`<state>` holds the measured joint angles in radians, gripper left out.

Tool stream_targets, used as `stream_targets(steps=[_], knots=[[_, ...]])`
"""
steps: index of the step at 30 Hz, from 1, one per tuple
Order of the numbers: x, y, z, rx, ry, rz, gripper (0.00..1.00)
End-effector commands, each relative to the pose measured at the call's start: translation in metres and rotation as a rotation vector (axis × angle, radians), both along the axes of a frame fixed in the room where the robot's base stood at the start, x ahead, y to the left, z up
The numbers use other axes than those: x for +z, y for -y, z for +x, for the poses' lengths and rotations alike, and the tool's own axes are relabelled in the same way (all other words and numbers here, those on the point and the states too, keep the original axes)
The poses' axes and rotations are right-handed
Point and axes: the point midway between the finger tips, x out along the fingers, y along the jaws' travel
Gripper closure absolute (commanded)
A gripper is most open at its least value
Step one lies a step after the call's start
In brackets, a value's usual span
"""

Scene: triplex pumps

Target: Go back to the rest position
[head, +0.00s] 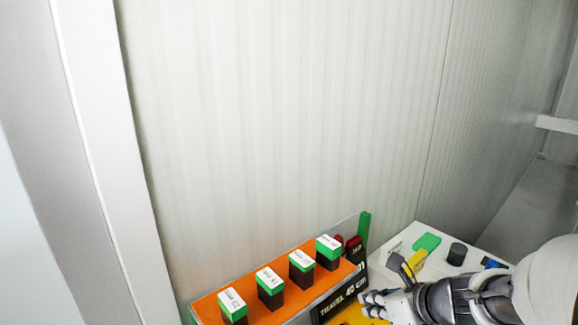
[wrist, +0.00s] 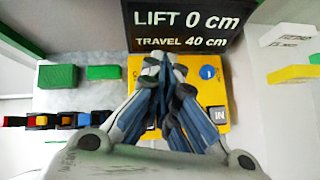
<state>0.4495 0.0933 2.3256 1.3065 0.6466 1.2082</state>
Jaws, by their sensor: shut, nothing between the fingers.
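My gripper (wrist: 163,88) is in the middle of the wrist view, its two fingers brought together with nothing between them. It is in front of a yellow panel (wrist: 215,74) and hides part of it. A blue round mark and a dark key marked "IN" show on the panel. In the head view my gripper (head: 372,303) is at the lower right, beside the yellow panel (head: 350,316). I cannot tell whether the fingers touch the panel.
A black display (wrist: 185,25) reads "LIFT 0 cm, TRAVEL 40 cm". An orange shelf (head: 207,308) bears several green-topped dark blocks (head: 271,287) with white labels. A white table (head: 432,266) holds a green block (head: 427,242) and a dark cylinder (head: 457,253). A ribbed wall (head: 290,120) stands behind.

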Motion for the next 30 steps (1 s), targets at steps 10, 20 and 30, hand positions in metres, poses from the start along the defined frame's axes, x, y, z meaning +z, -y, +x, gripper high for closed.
stream_targets(steps=[10,20,30], knots=[[0.055,-0.093,-0.156,1.483,0.381,-0.985,1.0],[0.065,-0.054,-0.224,2.263,0.434,-1.518,1.0],[0.066,-0.049,-0.227,2.316,0.427,-1.55,1.0]])
